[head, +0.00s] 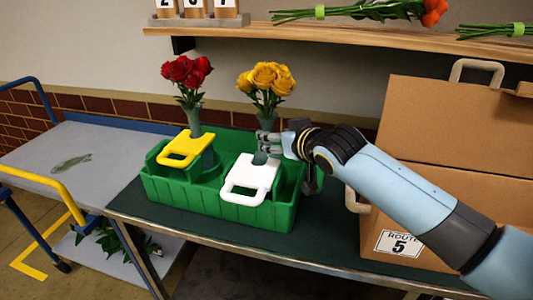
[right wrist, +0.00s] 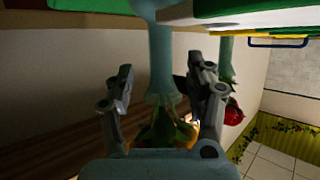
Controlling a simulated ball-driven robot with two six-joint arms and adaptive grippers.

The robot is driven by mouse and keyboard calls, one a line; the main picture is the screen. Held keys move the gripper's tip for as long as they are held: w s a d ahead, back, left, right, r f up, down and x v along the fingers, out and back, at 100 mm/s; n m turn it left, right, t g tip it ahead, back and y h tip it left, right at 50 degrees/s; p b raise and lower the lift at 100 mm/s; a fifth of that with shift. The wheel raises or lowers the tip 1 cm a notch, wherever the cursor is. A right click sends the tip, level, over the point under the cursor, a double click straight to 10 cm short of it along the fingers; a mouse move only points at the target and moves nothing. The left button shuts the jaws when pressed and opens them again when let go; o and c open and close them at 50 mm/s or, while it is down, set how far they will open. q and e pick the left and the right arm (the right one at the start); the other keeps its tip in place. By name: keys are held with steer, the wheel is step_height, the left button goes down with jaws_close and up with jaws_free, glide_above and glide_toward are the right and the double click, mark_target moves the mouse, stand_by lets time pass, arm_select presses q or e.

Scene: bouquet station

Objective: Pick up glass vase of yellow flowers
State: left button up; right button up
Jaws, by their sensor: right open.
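The glass vase (head: 267,121) of yellow flowers (head: 267,78) stands upright in the right part of the green crate (head: 218,207). My right gripper (head: 268,144) is at the vase from the right, below the blooms. In the right wrist view, which is upside down, the vase (right wrist: 161,58) passes between the two open fingers (right wrist: 162,82), with visible gaps on both sides. The vase's lower part is hidden in the crate behind a white handled piece (head: 250,177). My left gripper is not in view.
A vase of red roses (head: 187,72) stands in the crate's left part by a yellow handled piece (head: 184,147). A cardboard box (head: 455,125) is close on the right. A shelf (head: 370,36) with flowers runs above; a cart (head: 70,150) stands left.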

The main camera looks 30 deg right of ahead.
steer(key=x, duration=0.5)
steer(key=shift+w+f, duration=0.2)
steer(key=shift+w, duration=0.05)
jaws_close()
steer(key=shift+r, duration=0.15)
